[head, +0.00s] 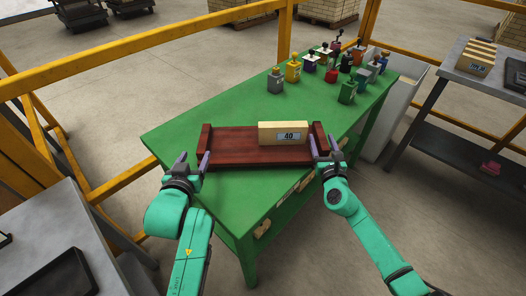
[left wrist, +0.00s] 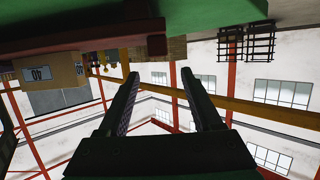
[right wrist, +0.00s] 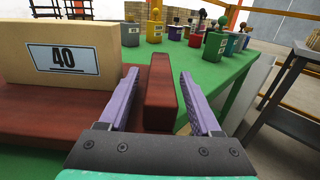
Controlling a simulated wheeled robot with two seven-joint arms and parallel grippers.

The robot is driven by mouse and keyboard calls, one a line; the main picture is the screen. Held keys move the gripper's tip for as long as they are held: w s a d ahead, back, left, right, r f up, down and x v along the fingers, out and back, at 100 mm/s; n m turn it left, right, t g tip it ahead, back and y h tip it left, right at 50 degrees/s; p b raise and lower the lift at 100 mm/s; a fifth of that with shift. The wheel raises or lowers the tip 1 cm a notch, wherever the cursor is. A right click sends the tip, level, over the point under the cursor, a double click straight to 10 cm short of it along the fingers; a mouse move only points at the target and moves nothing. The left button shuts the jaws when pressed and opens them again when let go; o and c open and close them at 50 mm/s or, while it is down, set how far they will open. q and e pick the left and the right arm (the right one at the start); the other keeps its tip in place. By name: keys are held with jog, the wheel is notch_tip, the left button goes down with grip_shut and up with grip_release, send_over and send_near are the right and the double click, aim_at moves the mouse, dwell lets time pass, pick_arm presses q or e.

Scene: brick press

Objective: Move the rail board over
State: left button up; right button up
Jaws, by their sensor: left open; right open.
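The rail board (head: 240,146) is a dark red-brown board with a raised rail at each end, lying flat on the green table (head: 180,135). A tan brick (head: 283,133) marked 40 rests on it, right of its middle. My right gripper (head: 323,148) is open, its fingers on either side of the right rail (right wrist: 161,95), with gaps showing. My left gripper (head: 192,163) is open at the near left end of the board. In the left wrist view, which looks upside down, the rail end (left wrist: 157,45) appears beyond the fingertips; nothing is held between them.
Several coloured knobbed blocks (head: 348,92) stand on the table's far right part. A grey bench (head: 462,70) with tan bricks is at the right. Yellow railings (head: 140,70) run behind and left of the table. Green tabletop is clear behind the board.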

jog(key=s, duration=1.1)
jog(key=shift+s+d, duration=0.3)
jog(key=shift+s, duration=0.05)
